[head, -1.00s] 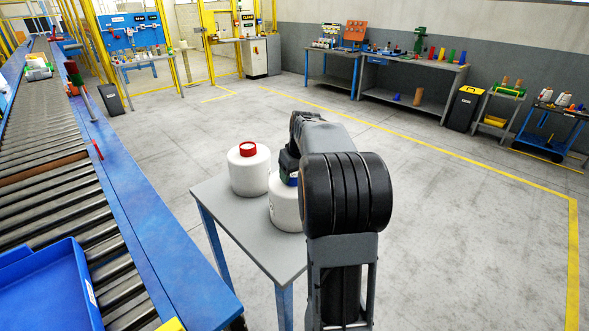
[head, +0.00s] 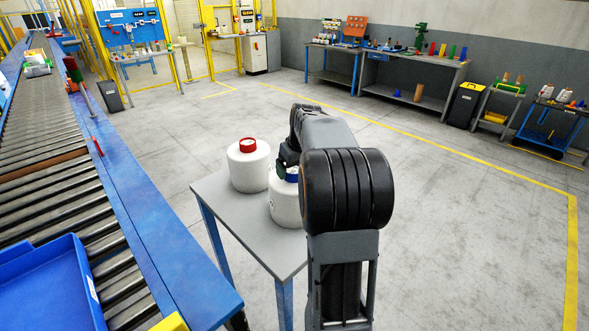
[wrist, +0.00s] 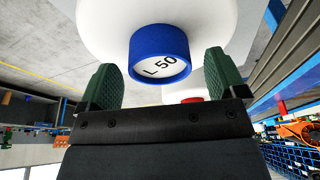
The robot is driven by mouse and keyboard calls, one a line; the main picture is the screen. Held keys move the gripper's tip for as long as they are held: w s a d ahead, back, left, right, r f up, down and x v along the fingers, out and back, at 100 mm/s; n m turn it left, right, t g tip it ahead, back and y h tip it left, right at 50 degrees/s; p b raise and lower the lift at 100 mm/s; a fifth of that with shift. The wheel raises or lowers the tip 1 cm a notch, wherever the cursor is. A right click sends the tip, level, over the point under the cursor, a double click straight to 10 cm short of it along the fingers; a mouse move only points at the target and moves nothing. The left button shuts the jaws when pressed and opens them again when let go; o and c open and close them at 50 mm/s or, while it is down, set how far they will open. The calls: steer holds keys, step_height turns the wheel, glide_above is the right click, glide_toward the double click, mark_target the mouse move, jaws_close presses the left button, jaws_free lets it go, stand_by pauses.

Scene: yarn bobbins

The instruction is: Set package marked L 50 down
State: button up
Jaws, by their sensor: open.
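The package marked L 50 is a white yarn bobbin (head: 284,207) with a blue core end, standing on the small grey table (head: 262,246). In the wrist view its blue core (wrist: 160,54) shows the L 50 label, below the white yarn body (wrist: 105,22). My gripper (wrist: 160,82) is open, with one green finger on each side of the blue core and visible gaps between. In the head view my arm partly hides my gripper (head: 285,172) and the right side of this bobbin.
A second white bobbin with a red core (head: 248,165) stands on the same table, close behind to the left. A roller conveyor with a blue edge (head: 165,240) and a blue tray (head: 45,285) lie to the left. Open floor lies right.

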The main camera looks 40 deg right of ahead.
steer(key=v, duration=1.1)
steer(key=s+a+f, duration=0.2)
steer(key=a, duration=0.5)
steer(key=s+a+f, duration=0.2)
steer(key=s+a, duration=0.1)
steer(key=a, duration=0.4)
steer(key=s+a+f+t, duration=0.1)
steer(key=s+a+f, duration=0.8)
steer(key=s, duration=0.1)
steer(key=shift+a+n, duration=0.2)
steer(key=shift+n, duration=0.1)
steer(key=shift+f, duration=0.15)
